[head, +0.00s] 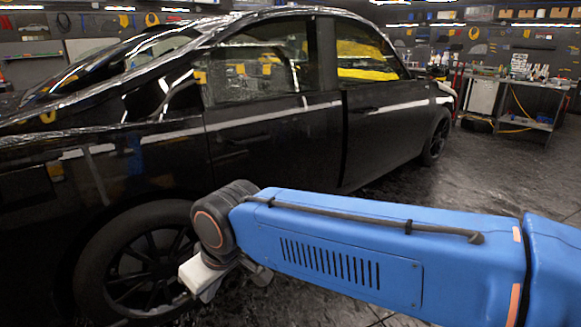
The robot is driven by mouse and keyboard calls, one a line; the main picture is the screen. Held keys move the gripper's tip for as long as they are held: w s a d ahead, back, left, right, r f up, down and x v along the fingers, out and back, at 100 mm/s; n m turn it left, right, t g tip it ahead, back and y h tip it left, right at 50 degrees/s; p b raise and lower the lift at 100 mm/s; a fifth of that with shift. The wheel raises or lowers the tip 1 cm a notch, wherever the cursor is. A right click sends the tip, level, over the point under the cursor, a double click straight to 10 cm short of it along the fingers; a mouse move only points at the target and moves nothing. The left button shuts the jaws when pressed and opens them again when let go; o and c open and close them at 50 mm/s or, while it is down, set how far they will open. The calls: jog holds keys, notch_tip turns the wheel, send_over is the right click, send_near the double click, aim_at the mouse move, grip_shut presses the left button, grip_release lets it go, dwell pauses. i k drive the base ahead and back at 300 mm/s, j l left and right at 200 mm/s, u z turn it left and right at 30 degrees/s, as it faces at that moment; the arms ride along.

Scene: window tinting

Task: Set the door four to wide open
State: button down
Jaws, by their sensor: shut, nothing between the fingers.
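A black car fills the left and middle of the head view, side-on to me. Its rear side door (265,155) and front side door (385,130) both show on this side. No label tells which one is door four. The rear door looks flush with the body, and a dark vertical gap runs between the two doors. My gripper (207,280) hangs at the end of my blue arm, low in front of the rear wheel, apart from the door handles. It is shut with nothing held, and its fingertips are hard to make out.
The rear wheel (140,265) is just behind my gripper. A metal workbench (510,85) with bottles stands at the back right. The dark floor (480,175) between the car and the bench is clear. Tools hang on the back wall.

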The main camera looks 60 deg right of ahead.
aim_at(293, 142)
jog(key=k+j+z, duration=0.15)
jog(key=z, duration=1.35)
